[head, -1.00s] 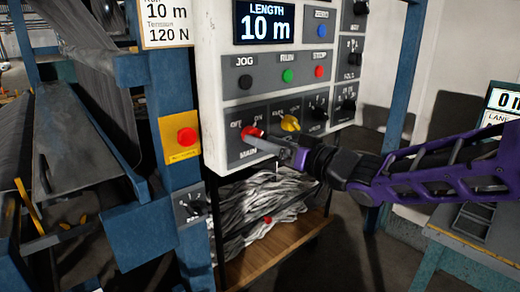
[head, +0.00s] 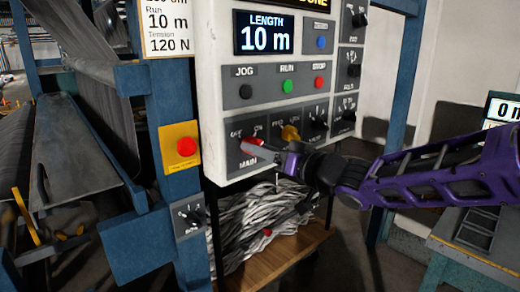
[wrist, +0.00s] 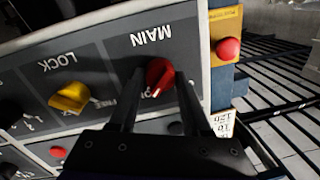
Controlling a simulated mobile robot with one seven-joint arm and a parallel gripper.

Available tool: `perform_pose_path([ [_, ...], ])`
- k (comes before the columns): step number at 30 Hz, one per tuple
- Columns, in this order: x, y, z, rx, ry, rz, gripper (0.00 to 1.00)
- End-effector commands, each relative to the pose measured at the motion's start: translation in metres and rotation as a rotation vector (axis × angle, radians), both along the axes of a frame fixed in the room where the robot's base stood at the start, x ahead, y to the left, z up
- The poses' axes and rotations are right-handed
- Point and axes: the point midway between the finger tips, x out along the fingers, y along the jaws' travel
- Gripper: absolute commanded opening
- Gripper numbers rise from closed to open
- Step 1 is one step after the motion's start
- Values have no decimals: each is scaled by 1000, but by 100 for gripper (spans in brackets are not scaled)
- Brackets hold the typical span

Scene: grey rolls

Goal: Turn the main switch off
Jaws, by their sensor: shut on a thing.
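The main switch is a red knob on the grey MAIN plate (head: 256,158), low on the left of the white control panel. It shows in the head view (head: 250,143) and in the wrist view (wrist: 160,74), which sees the panel upside down. My gripper (head: 262,149) reaches it from the right. In the wrist view my gripper (wrist: 158,88) has one finger on each side of the red knob and is shut on it. A pale mark on the knob points down and slightly left in that view. The OFF lettering is hidden there behind my gripper.
The yellow LOCK knob (head: 290,133) sits just right of the main switch, close to my gripper. Black (head: 245,91), green (head: 287,86) and red (head: 319,82) buttons are above. A red button on a yellow plate (head: 186,147) is on the blue post at left.

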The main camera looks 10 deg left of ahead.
Motion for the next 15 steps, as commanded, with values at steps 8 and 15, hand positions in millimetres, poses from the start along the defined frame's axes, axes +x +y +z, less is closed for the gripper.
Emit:
perform_pose_path([
  [8,0,0,0,-5,-6,0,0],
  [15,0,0,2,-57,-68,1,0],
])
